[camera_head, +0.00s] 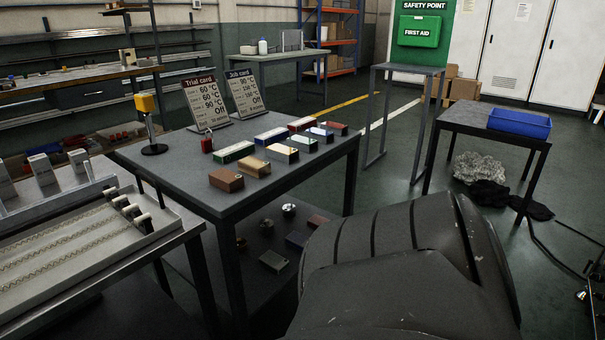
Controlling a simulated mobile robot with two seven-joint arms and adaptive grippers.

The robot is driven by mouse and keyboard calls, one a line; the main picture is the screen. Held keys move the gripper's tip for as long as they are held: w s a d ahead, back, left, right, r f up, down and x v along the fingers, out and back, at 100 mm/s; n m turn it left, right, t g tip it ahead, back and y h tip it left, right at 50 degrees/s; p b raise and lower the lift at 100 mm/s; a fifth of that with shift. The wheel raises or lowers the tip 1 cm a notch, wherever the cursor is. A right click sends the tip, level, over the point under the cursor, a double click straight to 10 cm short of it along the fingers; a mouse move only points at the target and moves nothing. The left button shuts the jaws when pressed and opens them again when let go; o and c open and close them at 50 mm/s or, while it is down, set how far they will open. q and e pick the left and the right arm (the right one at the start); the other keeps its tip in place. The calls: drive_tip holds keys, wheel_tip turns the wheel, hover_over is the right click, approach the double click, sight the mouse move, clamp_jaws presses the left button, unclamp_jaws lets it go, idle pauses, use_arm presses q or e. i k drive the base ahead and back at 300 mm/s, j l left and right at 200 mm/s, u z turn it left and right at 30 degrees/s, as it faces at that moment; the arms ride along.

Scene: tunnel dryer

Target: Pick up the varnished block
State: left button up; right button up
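Several small blocks stand in rows on the dark grey table in the camera_head view. A brown block (226,180) and a lighter tan wood-coloured block (254,167) are at the front left of the group. Behind them are a green and white block (232,152), a white-topped tan block (282,153) and a dark red block (334,128). I cannot tell for certain which one is varnished; the two wood-coloured ones look the likeliest. Neither of my grippers shows. A dark part of my own arm fills the bottom right and hides the floor there.
The table (185,158) also holds two cards, the trial card (203,98) and the job card (245,92), and a yellow-topped post (149,120). More blocks lie on its lower shelf. A conveyor tray (75,250) is at left. A blue bin (519,124) is on the right table.

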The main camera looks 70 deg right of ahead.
sight(229, 182)
drive_tip(key=z, duration=1.8)
